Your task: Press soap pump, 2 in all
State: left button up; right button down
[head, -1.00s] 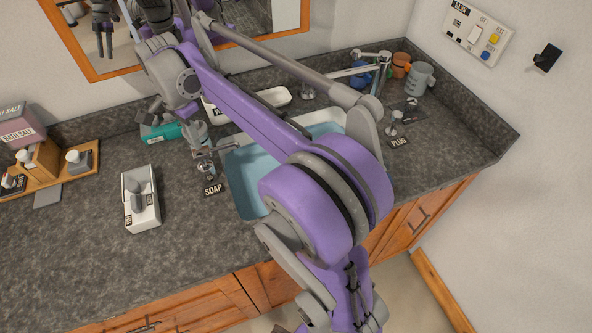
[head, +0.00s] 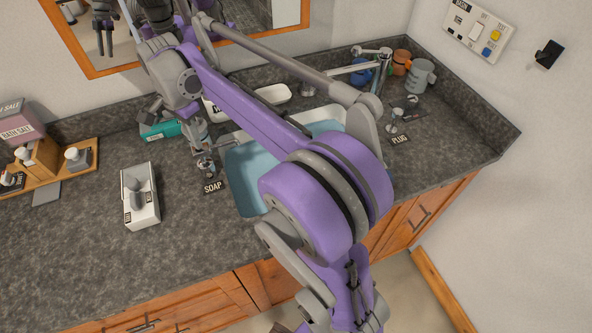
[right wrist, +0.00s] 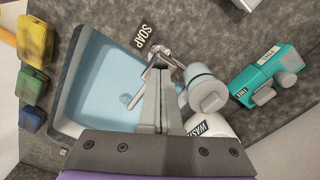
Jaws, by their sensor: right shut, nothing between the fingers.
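The chrome soap pump (head: 205,166) stands at the left rim of the blue basin, behind a black SOAP label (head: 212,187). In the right wrist view the pump (right wrist: 166,56) shows just beyond my fingertips. My right gripper (head: 201,148) is shut and empty, pointing down over the pump. In the right wrist view its closed fingers (right wrist: 158,72) overlap the pump, so I cannot tell whether they touch its head. My left gripper is not directly in view.
The basin (head: 243,178) lies partly hidden under my right arm. The front counter is clear.

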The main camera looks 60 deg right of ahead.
jog(key=shift+f+b, duration=0.6)
jog(key=shift+f, duration=0.75)
pick_arm(q)
jog(key=shift+s+f, duration=0.25)
jog(key=shift+f, duration=0.6)
pick_arm(e)
jog(key=shift+r, duration=0.1)
pick_arm(q)
jog(key=shift+w+r+p, duration=0.25)
jog(key=shift+r+p, duration=0.3)
jog(key=shift+r, duration=0.15)
jog(key=shift+w+r+p, duration=0.25)
jog(key=shift+r+p, duration=0.3)
jog(key=shift+r, duration=0.15)
pick_arm(e)
jog(key=shift+r, duration=1.75)
pick_arm(q)
jog(key=shift+r, duration=0.1)
pick_arm(e)
jog(key=shift+r, duration=0.1)
